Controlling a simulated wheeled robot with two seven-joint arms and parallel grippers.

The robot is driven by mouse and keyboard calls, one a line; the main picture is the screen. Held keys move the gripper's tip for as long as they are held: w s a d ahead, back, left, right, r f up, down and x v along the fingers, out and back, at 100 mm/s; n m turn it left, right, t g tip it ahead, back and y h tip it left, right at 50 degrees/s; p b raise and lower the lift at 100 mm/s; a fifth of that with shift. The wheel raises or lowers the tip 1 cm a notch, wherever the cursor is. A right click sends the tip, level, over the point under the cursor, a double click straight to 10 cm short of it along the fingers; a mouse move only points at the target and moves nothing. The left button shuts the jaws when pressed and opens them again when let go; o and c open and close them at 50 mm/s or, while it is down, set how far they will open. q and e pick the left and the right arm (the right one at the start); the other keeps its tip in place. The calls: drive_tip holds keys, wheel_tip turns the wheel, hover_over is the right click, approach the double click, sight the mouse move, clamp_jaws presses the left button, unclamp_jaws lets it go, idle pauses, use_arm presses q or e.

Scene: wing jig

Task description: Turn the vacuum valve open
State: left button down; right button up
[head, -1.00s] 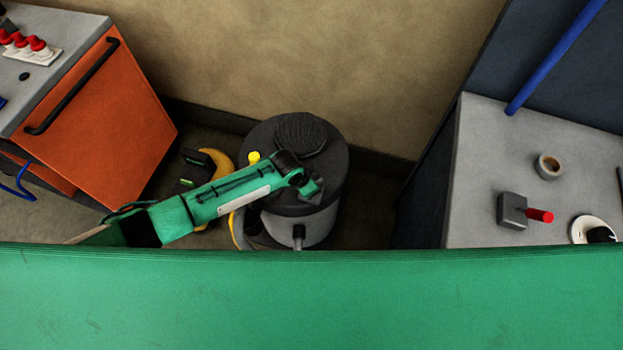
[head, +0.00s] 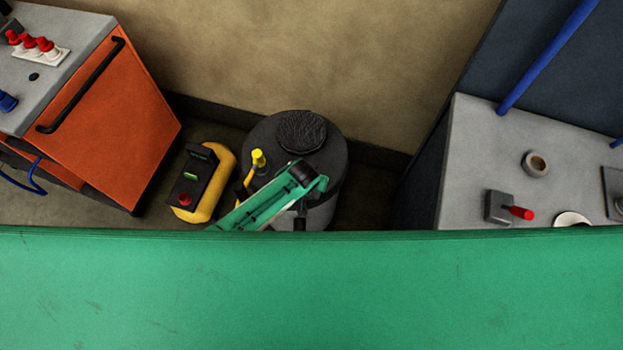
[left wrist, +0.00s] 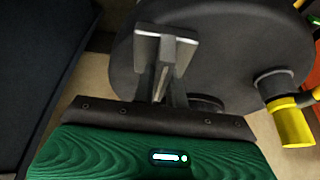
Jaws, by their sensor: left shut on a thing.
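The vacuum is a dark round drum (head: 262,130) on the floor by the wall. A yellow fitting (head: 258,160) stands on its left side, and a yellow-and-black fitting also shows in the left wrist view (left wrist: 293,122). A short dark stub (head: 300,221) shows at its front. I cannot tell which part is the valve. My right gripper is out of view.
A green panel (head: 310,290) spans the front and hides what lies below. A yellow unit with a black panel (head: 220,180) stands left of the drum. An orange cabinet (head: 115,120) is at left. At right, a grey bench (head: 465,140) carries a red-handled block (head: 498,206).

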use_arm(q)
drive_tip(key=shift+w+r, duration=0.1)
idle(0.4)
drive_tip(key=c, duration=1.4)
unclamp_jaws()
drive_tip(key=shift+c, duration=0.2)
drive_tip(key=b+v, duration=0.1)
drive_tip(key=v, duration=1.2)
drive_tip(key=shift+s+r, duration=0.25)
drive_tip(key=shift+r, duration=0.1)
